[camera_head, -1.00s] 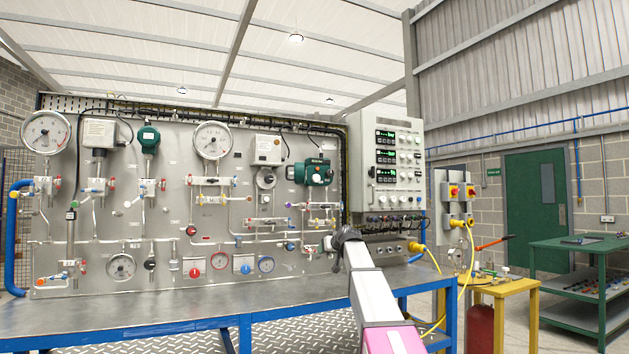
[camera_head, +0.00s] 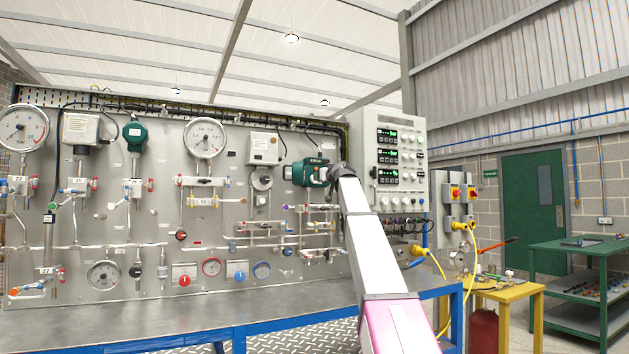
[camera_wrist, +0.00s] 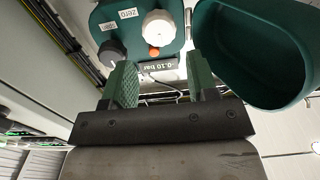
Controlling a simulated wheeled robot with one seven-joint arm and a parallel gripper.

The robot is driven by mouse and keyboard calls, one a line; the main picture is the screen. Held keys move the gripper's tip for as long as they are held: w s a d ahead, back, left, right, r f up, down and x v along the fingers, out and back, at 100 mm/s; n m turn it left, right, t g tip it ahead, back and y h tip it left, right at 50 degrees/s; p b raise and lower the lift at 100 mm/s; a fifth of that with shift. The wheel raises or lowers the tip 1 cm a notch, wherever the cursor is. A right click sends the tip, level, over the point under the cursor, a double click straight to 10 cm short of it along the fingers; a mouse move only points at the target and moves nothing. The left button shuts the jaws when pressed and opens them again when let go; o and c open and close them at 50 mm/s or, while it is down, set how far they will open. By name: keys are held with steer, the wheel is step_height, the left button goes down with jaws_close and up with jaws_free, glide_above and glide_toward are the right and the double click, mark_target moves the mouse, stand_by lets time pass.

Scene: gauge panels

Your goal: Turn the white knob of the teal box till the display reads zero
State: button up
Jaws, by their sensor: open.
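The teal box (camera_head: 308,173) is mounted on the gauge panel, left of the grey control cabinet. In the wrist view the teal box (camera_wrist: 150,40) shows its white knob (camera_wrist: 159,27), a black knob (camera_wrist: 112,50), a small orange button and a "zero" label. Its display (camera_wrist: 160,66) reads -0.10 bar. My gripper (camera_wrist: 162,72) is open and empty, with its green-padded fingers apart just below the display; the white knob lies beyond them, between their lines. In the head view my gripper (camera_head: 337,172) is at the box's right side and hides part of it.
A hollow dark-teal housing (camera_wrist: 262,55) stands close at the right of my fingers in the wrist view. The grey control cabinet (camera_head: 387,160) is just right of my gripper. The steel bench (camera_head: 200,316) lies below the panel, and pipes and valves sit under the box.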

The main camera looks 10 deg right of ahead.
steer(key=x, duration=0.8)
steer(key=shift+w, duration=0.1)
steer(key=shift+f, duration=0.1)
steer(key=c, duration=0.6)
